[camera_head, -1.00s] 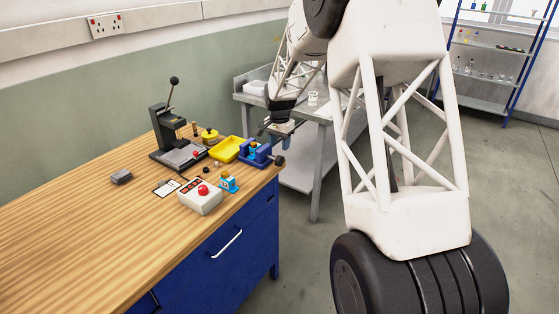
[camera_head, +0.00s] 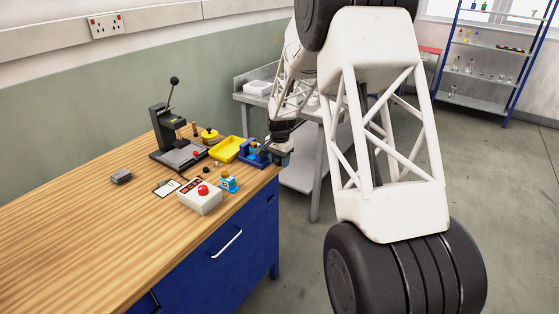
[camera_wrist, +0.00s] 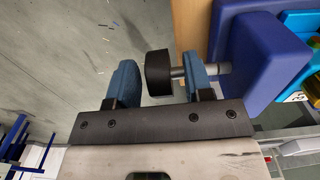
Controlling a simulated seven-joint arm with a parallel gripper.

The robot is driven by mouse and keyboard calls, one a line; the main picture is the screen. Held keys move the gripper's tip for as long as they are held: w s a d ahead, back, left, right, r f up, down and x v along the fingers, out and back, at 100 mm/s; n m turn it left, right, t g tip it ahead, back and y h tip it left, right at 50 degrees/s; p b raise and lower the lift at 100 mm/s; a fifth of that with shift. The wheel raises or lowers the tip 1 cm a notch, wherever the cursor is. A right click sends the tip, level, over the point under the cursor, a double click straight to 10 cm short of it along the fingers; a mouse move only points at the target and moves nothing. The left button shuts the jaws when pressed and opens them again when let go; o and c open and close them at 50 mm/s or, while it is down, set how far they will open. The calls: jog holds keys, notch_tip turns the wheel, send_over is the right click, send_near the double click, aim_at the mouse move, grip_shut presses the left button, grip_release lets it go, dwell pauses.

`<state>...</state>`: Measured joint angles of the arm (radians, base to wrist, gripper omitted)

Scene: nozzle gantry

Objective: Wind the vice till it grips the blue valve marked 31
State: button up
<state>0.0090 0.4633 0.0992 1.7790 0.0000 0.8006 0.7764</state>
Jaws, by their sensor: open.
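The blue vice (camera_head: 247,160) sits at the bench's right end, and its body fills the right of the wrist view (camera_wrist: 268,55). Its black knob (camera_wrist: 158,73) sticks out on a metal shaft (camera_wrist: 223,68). My gripper (camera_head: 280,158) is at the vice's knob side. In the wrist view my gripper (camera_wrist: 158,83) is open, with the knob between its blue fingers and the right finger overlapping the shaft. Another light-blue valve (camera_head: 229,183) stands on the bench.
A yellow tray (camera_head: 227,149) lies left of the vice. A white box with a red button (camera_head: 202,195), a black lever press (camera_head: 172,140) and a grey block (camera_head: 121,176) stand on the bench. A metal table (camera_head: 300,170) is behind. The bench's front left is bare.

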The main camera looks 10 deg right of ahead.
grip_shut()
jog(key=shift+w+g+y, duration=0.1)
jog(key=shift+g+y, duration=0.2)
jog(key=shift+w+d+g+y, duration=0.1)
jog(key=shift+d+g+y, duration=0.05)
jog(key=shift+g+y, duration=0.95)
jog(key=g+y, duration=0.2)
jog(key=shift+w+d+g+y, duration=0.1)
jog(key=shift+g+y, duration=0.2)
jog(key=g+y, duration=0.2)
jog(key=shift+f+g+y, duration=0.15)
jog(key=shift+g+y, duration=0.15)
jog(key=shift+f+g+y, duration=0.1)
jog(key=shift+g+y, duration=1.1)
